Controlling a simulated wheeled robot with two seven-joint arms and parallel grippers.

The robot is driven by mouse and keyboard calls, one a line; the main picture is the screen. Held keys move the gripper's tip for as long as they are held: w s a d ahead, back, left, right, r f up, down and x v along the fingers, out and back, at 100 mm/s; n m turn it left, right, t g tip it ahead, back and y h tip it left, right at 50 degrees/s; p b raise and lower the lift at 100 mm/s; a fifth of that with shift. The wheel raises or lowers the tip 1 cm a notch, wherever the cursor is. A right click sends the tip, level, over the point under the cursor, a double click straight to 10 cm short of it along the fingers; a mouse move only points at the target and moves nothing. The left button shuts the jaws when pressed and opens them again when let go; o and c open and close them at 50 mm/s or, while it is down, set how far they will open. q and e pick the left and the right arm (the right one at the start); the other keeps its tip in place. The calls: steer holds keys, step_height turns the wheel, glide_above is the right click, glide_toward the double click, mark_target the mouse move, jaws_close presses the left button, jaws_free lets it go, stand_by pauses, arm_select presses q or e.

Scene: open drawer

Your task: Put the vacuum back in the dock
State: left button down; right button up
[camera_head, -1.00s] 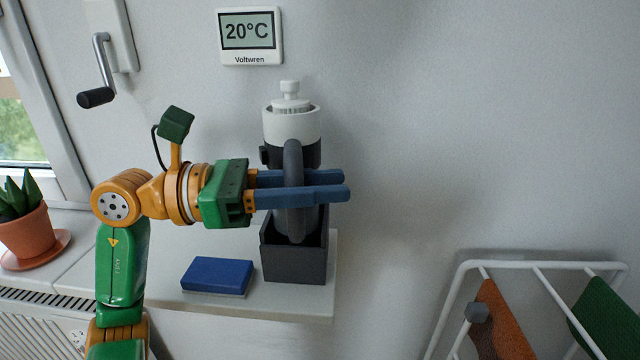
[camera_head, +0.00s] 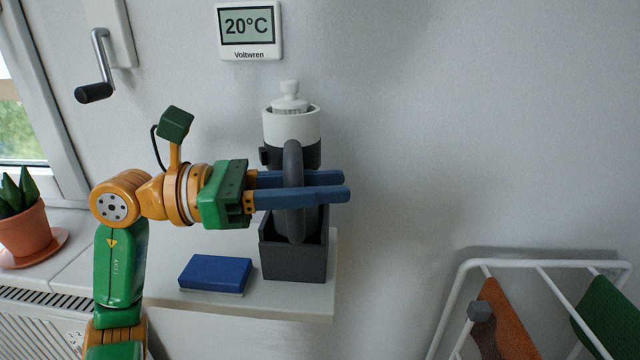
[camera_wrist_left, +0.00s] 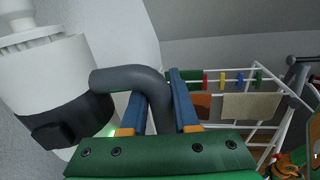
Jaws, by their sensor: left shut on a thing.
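The vacuum (camera_head: 291,126) is a white and dark grey upright body with a thick grey loop handle (camera_head: 293,155). My left gripper (camera_head: 345,186) is shut on that handle, its blue fingers on either side of it. In the left wrist view the handle (camera_wrist_left: 130,77) passes between the fingers (camera_wrist_left: 176,100), and the white body (camera_wrist_left: 50,75) is at the left. The dock (camera_head: 293,262) is a dark open-topped box on the ledge. The vacuum is upright with its lower end at the dock's opening; how deep it sits is hidden. My right gripper is not in view.
A blue sponge-like block (camera_head: 215,272) lies on the white ledge (camera_head: 318,300), left of the dock. A potted plant (camera_head: 24,229) stands at the far left. A white drying rack (camera_head: 540,265) is at the lower right. Bare wall lies right of the vacuum.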

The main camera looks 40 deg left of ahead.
arm_select(q)
steer(key=c, duration=0.6)
jaws_free()
steer(key=shift+s+r, duration=0.1)
steer(key=shift+s, duration=0.05)
steer(key=b+v, duration=0.2)
steer(key=v, duration=0.5)
steer(key=shift+b, duration=0.4)
